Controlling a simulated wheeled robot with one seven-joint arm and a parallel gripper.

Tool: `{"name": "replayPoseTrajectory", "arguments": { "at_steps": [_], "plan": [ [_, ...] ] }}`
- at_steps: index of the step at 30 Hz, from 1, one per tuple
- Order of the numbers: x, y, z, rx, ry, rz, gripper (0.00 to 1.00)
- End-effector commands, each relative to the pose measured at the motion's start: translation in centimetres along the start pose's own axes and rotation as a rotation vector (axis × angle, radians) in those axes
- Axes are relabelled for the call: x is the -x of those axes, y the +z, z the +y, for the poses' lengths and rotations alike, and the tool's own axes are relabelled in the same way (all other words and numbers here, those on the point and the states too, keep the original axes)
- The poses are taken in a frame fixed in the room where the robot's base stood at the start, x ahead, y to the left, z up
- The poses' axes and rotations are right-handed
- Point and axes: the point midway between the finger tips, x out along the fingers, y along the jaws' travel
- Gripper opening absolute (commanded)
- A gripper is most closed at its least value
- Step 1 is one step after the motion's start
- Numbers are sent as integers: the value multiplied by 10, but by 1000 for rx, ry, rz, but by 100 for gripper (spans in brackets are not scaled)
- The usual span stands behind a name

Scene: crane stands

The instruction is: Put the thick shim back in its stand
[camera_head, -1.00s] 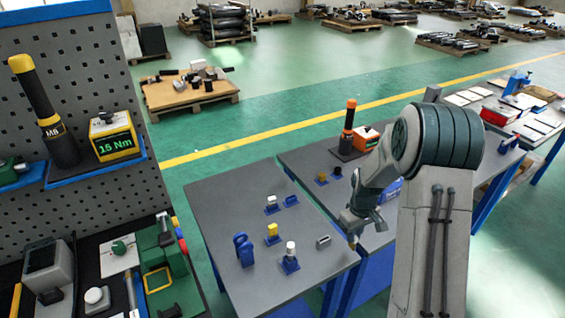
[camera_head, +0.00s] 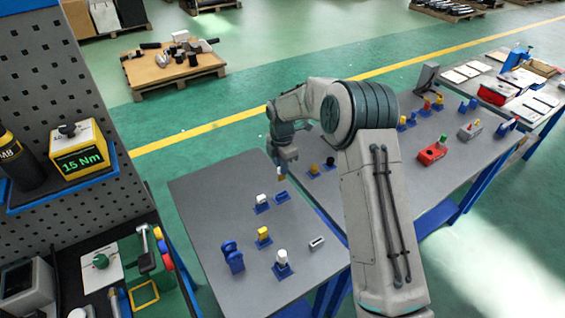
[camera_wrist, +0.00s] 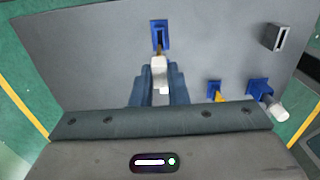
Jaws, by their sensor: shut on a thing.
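My gripper (camera_head: 284,158) is shut on the thick shim (camera_wrist: 158,62), which has a pale grip and a brass-coloured lower end. In the wrist view the shim lies between the two blue-grey fingers (camera_wrist: 159,90), its tip pointing at a blue slotted stand (camera_wrist: 159,33). That stand looks empty; it also shows in the head view (camera_head: 282,196). There the shim hangs above the stand, with a visible gap between tip and stand. The fingers hide part of the table below the stand in the wrist view.
Close by stand a white-topped piece (camera_head: 262,200), a yellow piece (camera_head: 264,232) and a white cylinder (camera_head: 282,256), each in a blue stand. A grey block (camera_head: 317,243) and a blue holder (camera_head: 232,257) are farther off. The table's left part (camera_head: 205,205) is clear.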

Motion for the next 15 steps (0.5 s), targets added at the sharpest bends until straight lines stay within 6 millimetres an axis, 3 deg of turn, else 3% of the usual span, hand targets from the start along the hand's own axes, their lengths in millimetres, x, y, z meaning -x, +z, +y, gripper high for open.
{"name": "replayPoseTrajectory", "arguments": {
  "at_steps": [8, 15],
  "plan": [
    [-1, 0, 0, -1, 0, 1, 0],
    [-15, 2, -1, -4, -1, 1, 0]
  ]
}}
